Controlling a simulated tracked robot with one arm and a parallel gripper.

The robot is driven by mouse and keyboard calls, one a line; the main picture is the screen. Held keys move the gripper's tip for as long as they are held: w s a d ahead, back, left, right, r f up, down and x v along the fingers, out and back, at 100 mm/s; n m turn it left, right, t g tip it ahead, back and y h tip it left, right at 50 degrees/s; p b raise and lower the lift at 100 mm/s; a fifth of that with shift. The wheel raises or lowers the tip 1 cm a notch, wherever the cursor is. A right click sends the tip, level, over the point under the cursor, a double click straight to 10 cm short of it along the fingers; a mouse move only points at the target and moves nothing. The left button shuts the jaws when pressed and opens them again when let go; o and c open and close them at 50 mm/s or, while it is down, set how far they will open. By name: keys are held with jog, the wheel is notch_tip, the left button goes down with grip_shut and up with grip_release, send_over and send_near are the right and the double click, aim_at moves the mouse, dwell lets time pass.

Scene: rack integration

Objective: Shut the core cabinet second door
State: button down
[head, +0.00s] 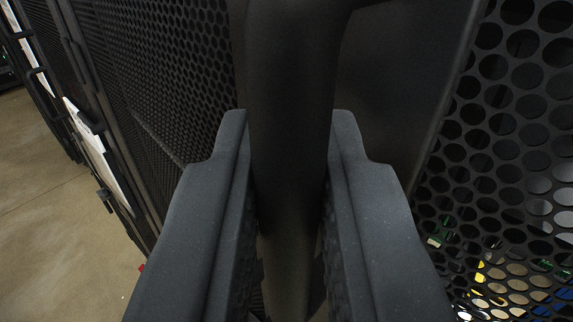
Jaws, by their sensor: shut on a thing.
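My gripper (288,125) fills the lower middle of the head view, pointing away from me. Its two dark fingers are shut on a thick black upright door handle (288,75), one finger on each side. The handle runs from the top of the picture down between the fingers. Behind it is a plain dark door strip (385,90). A perforated black door panel (515,130) with large round holes stands close on the right. Another perforated black panel (170,70) with finer holes is on the left. I cannot tell which panel the handle belongs to.
Tan floor (50,220) shows free at the left. Further black racks with white sheets (95,150) line the left side. Coloured parts, yellow and blue, show through the right panel's holes at the lower right.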

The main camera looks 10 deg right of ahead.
jog(key=shift+w+d+f, duration=0.2)
jog(key=shift+w+d, duration=0.2)
jog(key=shift+w, duration=0.05)
jog(key=c, duration=1.5)
grip_release()
jog(key=shift+r, duration=0.1)
jog(key=shift+s, duration=0.1)
jog(key=shift+a, duration=0.1)
